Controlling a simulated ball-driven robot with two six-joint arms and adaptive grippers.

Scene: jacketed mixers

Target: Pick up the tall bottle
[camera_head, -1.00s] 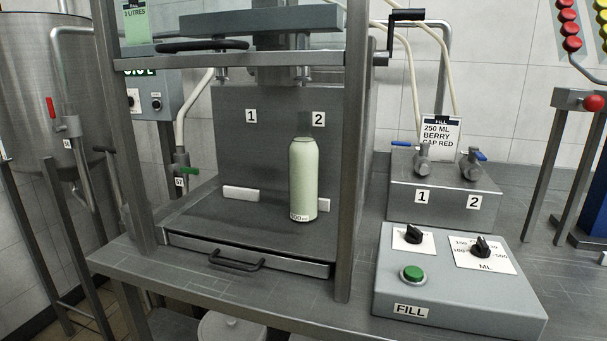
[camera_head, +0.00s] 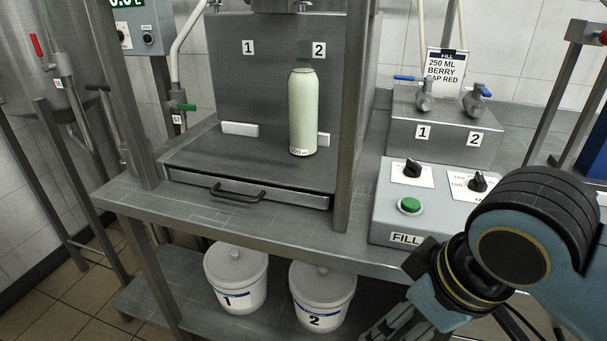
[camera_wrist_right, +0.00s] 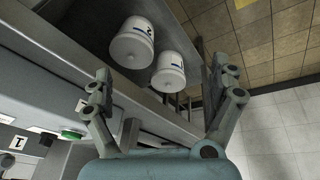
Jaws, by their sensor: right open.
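The tall bottle (camera_head: 303,112) is pale green with a darker green neck. It stands upright on the filler's platform (camera_head: 235,165), in front of the plate marked 2. My right arm is in the head view at the lower right, in front of the fill control box, and its gripper (camera_head: 385,330) is partly cut off at the bottom edge. In the right wrist view my right gripper (camera_wrist_right: 165,90) has its fingers spread wide with nothing between them. It is well to the right of the bottle and lower. The bottle does not show in the wrist view. My left gripper is in neither view.
The filler's frame post (camera_head: 352,120) stands just right of the bottle. The fill control box (camera_head: 395,190) and valve block (camera_head: 445,125) are further right. Lidded buckets 1 (camera_head: 236,275) and 2 (camera_head: 322,295) sit on the lower shelf. A drawer handle (camera_head: 237,195) projects below the platform.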

